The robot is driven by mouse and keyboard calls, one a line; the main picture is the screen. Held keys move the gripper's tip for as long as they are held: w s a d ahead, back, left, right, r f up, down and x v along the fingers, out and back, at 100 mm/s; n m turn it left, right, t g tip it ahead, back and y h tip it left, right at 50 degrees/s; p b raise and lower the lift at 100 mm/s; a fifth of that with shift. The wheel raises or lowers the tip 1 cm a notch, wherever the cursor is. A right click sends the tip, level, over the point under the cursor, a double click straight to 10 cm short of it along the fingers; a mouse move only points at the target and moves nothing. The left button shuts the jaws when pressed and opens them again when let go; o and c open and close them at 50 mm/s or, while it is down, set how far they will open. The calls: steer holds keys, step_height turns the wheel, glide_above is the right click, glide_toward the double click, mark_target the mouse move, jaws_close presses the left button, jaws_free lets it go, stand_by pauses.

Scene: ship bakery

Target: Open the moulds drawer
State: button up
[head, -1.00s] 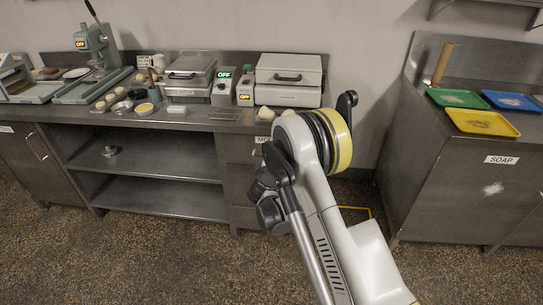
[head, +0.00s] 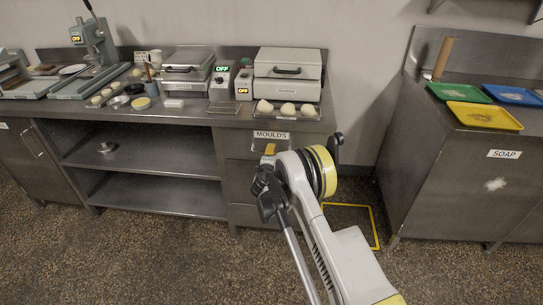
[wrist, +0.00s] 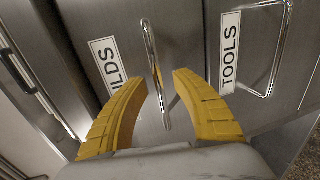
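The moulds drawer (head: 236,143) is at the right end of the steel counter, with a white MOULDS label (head: 271,135). It looks shut. In the wrist view its label (wrist: 107,63) is partly hidden by a finger. The drawer's bar handle (wrist: 151,55) stands out between the two yellow fingers. My gripper (wrist: 162,82) is open around this handle, one finger on each side, with gaps showing. In the head view my gripper (head: 269,150) is just in front of the drawer, and my wrist hides part of the drawer front.
The TOOLS drawer front (wrist: 256,105) with its own handle (wrist: 268,92) adjoins the moulds drawer. Open shelves (head: 150,152) lie left of the drawers. A SOAP cabinet (head: 440,180) stands to the right. A yellow floor outline (head: 376,228) lies between them.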

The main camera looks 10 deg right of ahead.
steer(key=shift+w, duration=0.2)
steer(key=shift+c, duration=0.5)
jaws_close()
steer(key=shift+s, duration=0.1)
